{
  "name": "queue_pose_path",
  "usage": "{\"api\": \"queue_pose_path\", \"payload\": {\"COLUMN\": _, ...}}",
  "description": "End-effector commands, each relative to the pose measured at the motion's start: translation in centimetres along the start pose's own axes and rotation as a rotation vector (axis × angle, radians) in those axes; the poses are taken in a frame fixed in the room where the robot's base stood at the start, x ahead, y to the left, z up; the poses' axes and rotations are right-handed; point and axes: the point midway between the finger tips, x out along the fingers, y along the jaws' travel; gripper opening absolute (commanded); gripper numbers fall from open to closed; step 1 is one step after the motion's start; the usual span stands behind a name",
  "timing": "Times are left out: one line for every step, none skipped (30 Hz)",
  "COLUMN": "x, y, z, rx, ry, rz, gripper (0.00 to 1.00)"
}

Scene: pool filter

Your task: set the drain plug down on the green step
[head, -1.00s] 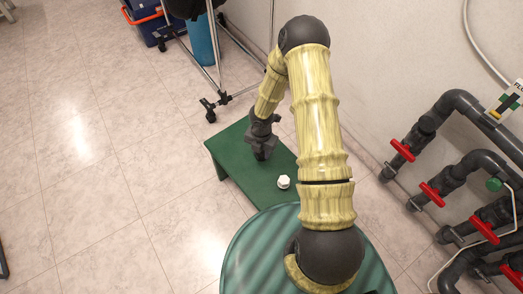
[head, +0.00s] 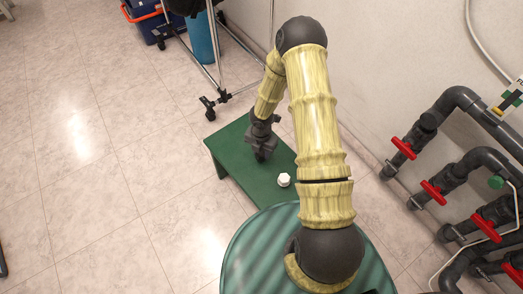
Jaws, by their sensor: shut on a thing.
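The green step (head: 232,150) stands on the floor in the middle of the head view, beyond the green ribbed lid. My gripper (head: 261,155) points down over the middle of the step, close to its top. It is shut on a small dark thing, most likely the drain plug, which can hardly be told apart from the dark fingers. I cannot tell whether that thing touches the step. A small white cap-like piece (head: 284,180) sits on the step nearer to me, apart from my gripper.
The green ribbed lid (head: 245,258) fills the bottom middle. Grey pipes with red valve handles (head: 433,192) run along the wall at right. A wheeled metal stand (head: 222,95) stands behind the step. The tiled floor at left is clear.

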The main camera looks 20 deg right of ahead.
Motion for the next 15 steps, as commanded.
{"api": "queue_pose_path", "payload": {"x": 0.15, "y": 0.01, "z": 0.00, "rx": 0.000, "ry": 0.000, "rz": 0.000, "gripper": 0.00}}
{"api": "queue_pose_path", "payload": {"x": 0.19, "y": 0.00, "z": 0.00, "rx": 0.000, "ry": 0.000, "rz": 0.000, "gripper": 0.00}}
{"api": "queue_pose_path", "payload": {"x": 0.26, "y": 0.01, "z": 0.00, "rx": 0.000, "ry": 0.000, "rz": 0.000, "gripper": 0.00}}
{"api": "queue_pose_path", "payload": {"x": 0.30, "y": 0.00, "z": 0.00, "rx": 0.000, "ry": 0.000, "rz": 0.000, "gripper": 0.00}}
{"api": "queue_pose_path", "payload": {"x": 0.34, "y": 0.01, "z": 0.00, "rx": 0.000, "ry": 0.000, "rz": 0.000, "gripper": 0.00}}
{"api": "queue_pose_path", "payload": {"x": 0.38, "y": 0.01, "z": 0.00, "rx": 0.000, "ry": 0.000, "rz": 0.000, "gripper": 0.00}}
{"api": "queue_pose_path", "payload": {"x": 0.37, "y": 0.01, "z": 0.00, "rx": 0.000, "ry": 0.000, "rz": 0.000, "gripper": 0.35}}
{"api": "queue_pose_path", "payload": {"x": 0.34, "y": 0.01, "z": 0.00, "rx": 0.000, "ry": 0.000, "rz": 0.000, "gripper": 0.41}}
{"api": "queue_pose_path", "payload": {"x": 0.33, "y": 0.00, "z": 0.00, "rx": 0.000, "ry": 0.000, "rz": 0.000, "gripper": 0.49}}
{"api": "queue_pose_path", "payload": {"x": 0.33, "y": 0.00, "z": 0.00, "rx": 0.000, "ry": 0.000, "rz": 0.000, "gripper": 0.55}}
{"api": "queue_pose_path", "payload": {"x": 0.33, "y": 0.00, "z": 0.00, "rx": 0.000, "ry": 0.000, "rz": 0.000, "gripper": 0.59}}
{"api": "queue_pose_path", "payload": {"x": 0.33, "y": 0.00, "z": 0.01, "rx": 0.000, "ry": 0.000, "rz": 0.000, "gripper": 0.59}}
{"api": "queue_pose_path", "payload": {"x": 0.33, "y": 0.00, "z": 0.00, "rx": 0.000, "ry": 0.000, "rz": 0.000, "gripper": 0.59}}
{"api": "queue_pose_path", "payload": {"x": 0.32, "y": -0.01, "z": 0.01, "rx": 0.000, "ry": 0.000, "rz": 0.000, "gripper": 0.59}}
{"api": "queue_pose_path", "payload": {"x": 0.32, "y": -0.01, "z": 0.01, "rx": 0.000, "ry": 0.000, "rz": 0.000, "gripper": 0.59}}
